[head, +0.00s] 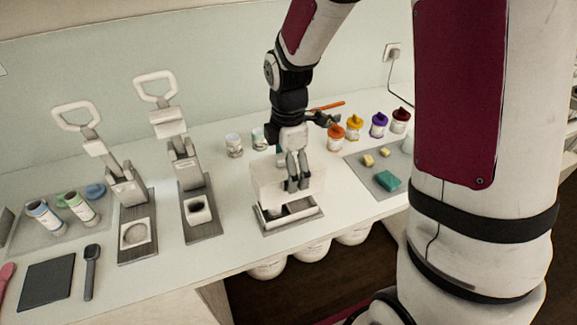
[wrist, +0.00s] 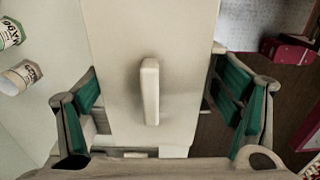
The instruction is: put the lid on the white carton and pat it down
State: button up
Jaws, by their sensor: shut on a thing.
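My gripper (head: 298,182) points down near the middle of the counter. It is shut on a white boxy piece (head: 268,183), which I take to be the lid. In the wrist view the piece's broad pale top (wrist: 115,65) has a raised bar, and teal-padded fingers flank its sides. Below it in the head view is a low, open white form with a dark-edged base (head: 313,215), perhaps the white carton. The held piece and fingers hide part of it. I cannot tell whether the two touch.
Two grey presses with white handles (head: 70,117) (head: 154,87) stand at left. Small jars (head: 234,146) stand behind my gripper. Bright-capped bottles (head: 354,127) and a mat with a teal block (head: 387,181) are at right. A dark slab (head: 47,284) lies at front left. White tubs (head: 312,250) sit under the counter.

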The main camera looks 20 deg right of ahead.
jog(key=shift+f, duration=0.25)
jog(key=shift+f, duration=0.35)
jog(key=shift+f, duration=0.65)
jog(key=shift+f, duration=0.3)
jog(key=shift+f+b, duration=0.6)
jog(key=shift+f, duration=1.65)
dwell(1.2)
jog(key=o, duration=1.1)
jog(key=shift+c, duration=0.2)
